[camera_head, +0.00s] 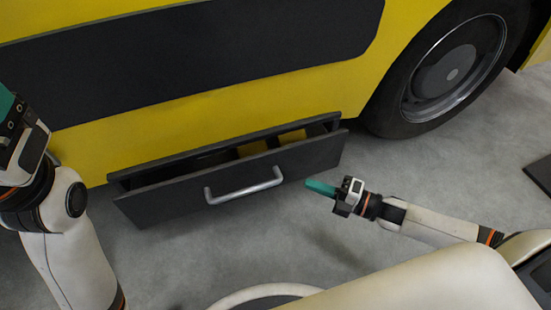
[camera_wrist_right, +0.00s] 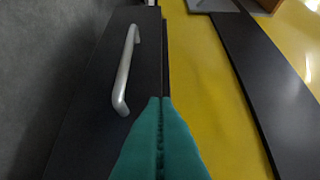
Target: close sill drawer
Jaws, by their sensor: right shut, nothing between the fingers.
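The sill drawer (camera_head: 235,180) is a dark drawer low on the side of a yellow vehicle. It stands open, its front out from the body, with a gap showing behind the front panel. A silver bar handle (camera_head: 244,186) is on its front; it also shows in the right wrist view (camera_wrist_right: 126,70). My right gripper (camera_head: 318,187) has green fingers, shut and empty, near the right end of the drawer front, right of the handle; I cannot tell whether it touches. In the right wrist view its fingers (camera_wrist_right: 158,115) point along the drawer front. My left gripper (camera_head: 8,105) is at the left edge, partly cut off.
The yellow vehicle body (camera_head: 290,85) with a dark panel (camera_head: 190,55) rises behind the drawer. A large wheel (camera_head: 450,75) stands to the right of it. Grey floor (camera_head: 430,170) is clear in front. A dark flat object (camera_head: 540,172) lies at the right edge.

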